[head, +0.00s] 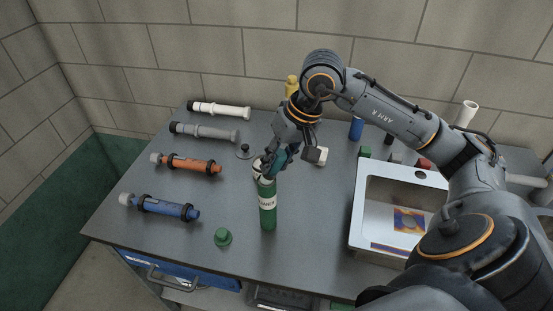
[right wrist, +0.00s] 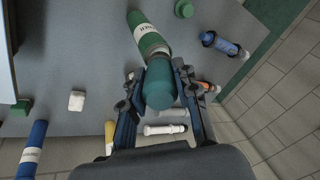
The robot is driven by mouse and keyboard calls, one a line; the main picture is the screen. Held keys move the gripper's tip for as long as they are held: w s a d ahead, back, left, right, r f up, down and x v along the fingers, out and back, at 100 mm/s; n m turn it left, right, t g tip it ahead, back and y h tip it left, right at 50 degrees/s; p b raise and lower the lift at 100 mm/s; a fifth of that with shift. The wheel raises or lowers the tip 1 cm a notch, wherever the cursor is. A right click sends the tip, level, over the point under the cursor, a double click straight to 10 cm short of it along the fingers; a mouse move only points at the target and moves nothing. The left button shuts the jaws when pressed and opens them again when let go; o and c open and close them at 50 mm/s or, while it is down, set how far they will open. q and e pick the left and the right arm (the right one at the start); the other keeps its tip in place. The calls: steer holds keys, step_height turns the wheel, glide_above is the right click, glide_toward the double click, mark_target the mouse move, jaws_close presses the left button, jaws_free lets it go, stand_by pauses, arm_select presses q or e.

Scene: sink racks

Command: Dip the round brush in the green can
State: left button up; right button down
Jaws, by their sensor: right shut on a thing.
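The green can (head: 268,218) with a white label stands upright on the grey table; in the right wrist view the can (right wrist: 137,20) lies beyond the gripper. My right gripper (head: 273,167) is right above the can's mouth. It is shut on a teal, round-ended piece (right wrist: 160,90), which looks like the handle of the round brush. The piece lines up with the can's mouth, and a pale ring shows between them. The brush's bristles are hidden, so I cannot tell how deep they are. My left gripper is out of view.
White, grey, orange (head: 192,164) and blue (head: 160,207) tubes lie to the left. A white block (head: 317,156) is right of the gripper. A sink (head: 356,225) is at right. A yellow bottle (head: 291,85) stands behind.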

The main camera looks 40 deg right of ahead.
steer(key=shift+r+p, duration=1.7)
steer(key=shift+r, duration=1.6)
